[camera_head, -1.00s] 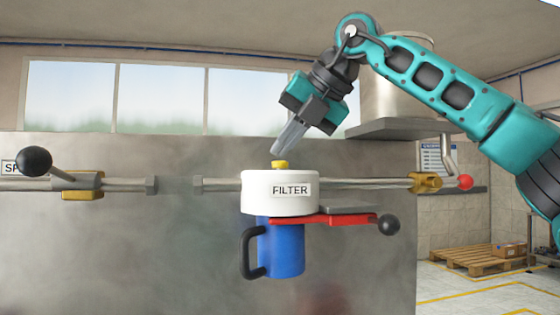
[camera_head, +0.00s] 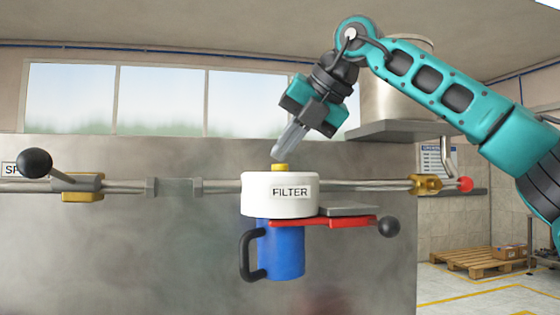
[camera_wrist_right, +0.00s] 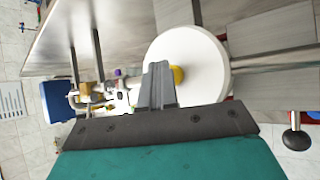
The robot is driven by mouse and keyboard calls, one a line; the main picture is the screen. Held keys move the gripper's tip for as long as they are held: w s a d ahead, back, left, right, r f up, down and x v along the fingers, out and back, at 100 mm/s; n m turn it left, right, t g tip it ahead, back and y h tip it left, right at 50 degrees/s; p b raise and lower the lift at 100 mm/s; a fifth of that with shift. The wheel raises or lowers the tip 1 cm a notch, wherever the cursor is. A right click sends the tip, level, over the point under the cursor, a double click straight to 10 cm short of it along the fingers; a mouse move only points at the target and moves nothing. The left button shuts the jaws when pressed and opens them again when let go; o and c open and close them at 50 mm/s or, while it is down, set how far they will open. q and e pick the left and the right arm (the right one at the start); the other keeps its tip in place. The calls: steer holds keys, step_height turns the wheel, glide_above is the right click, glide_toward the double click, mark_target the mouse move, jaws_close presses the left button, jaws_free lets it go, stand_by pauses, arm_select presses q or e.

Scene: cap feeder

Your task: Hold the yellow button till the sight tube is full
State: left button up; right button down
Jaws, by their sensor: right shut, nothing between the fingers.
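The yellow button (camera_head: 280,168) sits on top of the white round housing labelled FILTER (camera_head: 262,190). My right gripper (camera_head: 277,156) is shut and empty, tilted, with its fingertips at the top of the button. In the right wrist view the fingertips (camera_wrist_right: 158,68) overlap the edge of the yellow button (camera_wrist_right: 178,75); firm contact cannot be told. A grey section between two pipe fittings, possibly the sight tube (camera_head: 175,186), is left of the housing; its fill level cannot be read. My left gripper is out of view.
A red lever (camera_head: 340,221) with a black knob (camera_head: 388,227) sticks out right. A black-knobbed valve lever (camera_head: 34,162) is at far left, a red-knobbed brass valve (camera_head: 425,185) at right.

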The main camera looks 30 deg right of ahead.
steer(key=shift+r, duration=0.1)
steer(key=shift+r+p, duration=0.8)
step_height(320, 180, up, 5)
steer(key=p, duration=0.4)
stand_by(0.4)
